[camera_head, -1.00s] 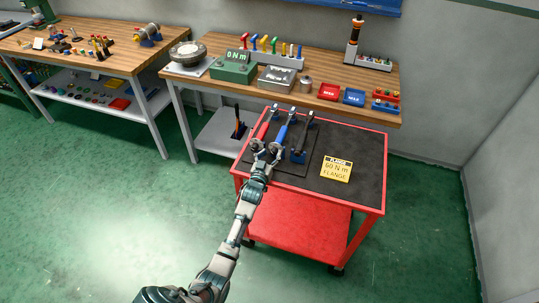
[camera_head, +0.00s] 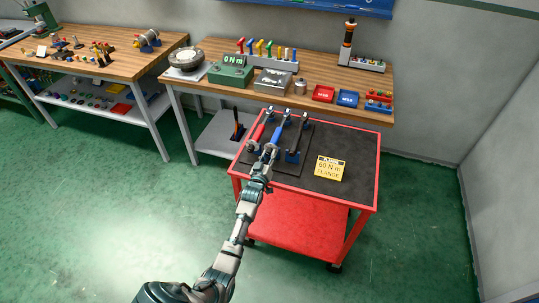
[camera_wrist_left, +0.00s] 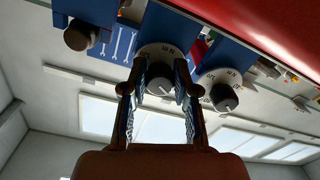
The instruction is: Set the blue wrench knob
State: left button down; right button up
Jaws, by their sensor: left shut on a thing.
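The blue wrench (camera_head: 276,136) lies on the dark board on the red cart, between a red wrench (camera_head: 257,133) and a black wrench (camera_head: 294,142). My left gripper (camera_head: 268,153) is at the near end of the blue wrench. In the left wrist view its fingers (camera_wrist_left: 160,88) stand on either side of a dark round knob (camera_wrist_left: 160,84) with a pale pointer line and are shut on it. A pale dial ring shows behind the knob; its setting is unreadable. A neighbouring knob (camera_wrist_left: 223,97) is to the right. My right gripper is not in view.
A yellow sign (camera_head: 330,168) reading 60 N m FLANGE stands on the cart (camera_head: 350,190), right of the wrenches. The workbench behind holds a green display box (camera_head: 231,75), red and blue trays (camera_head: 323,94) and a grey box (camera_head: 273,81).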

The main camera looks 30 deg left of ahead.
pick_arm(q)
jog(key=shift+d+r, duration=0.1)
jog(key=shift+s+a, duration=0.1)
jog(key=shift+a, duration=0.1)
jog(key=c, duration=0.9)
grip_release()
jog(key=shift+a, duration=0.2)
jog(key=shift+c, duration=0.2)
jog(key=shift+o, duration=0.4)
jog(key=shift+s+d+f, duration=0.2)
jog(key=shift+s+d, duration=0.1)
jog(key=shift+s, duration=0.05)
jog(key=v, duration=1.1)
jog(key=shift+a, duration=0.2)
jog(key=shift+f, duration=0.1)
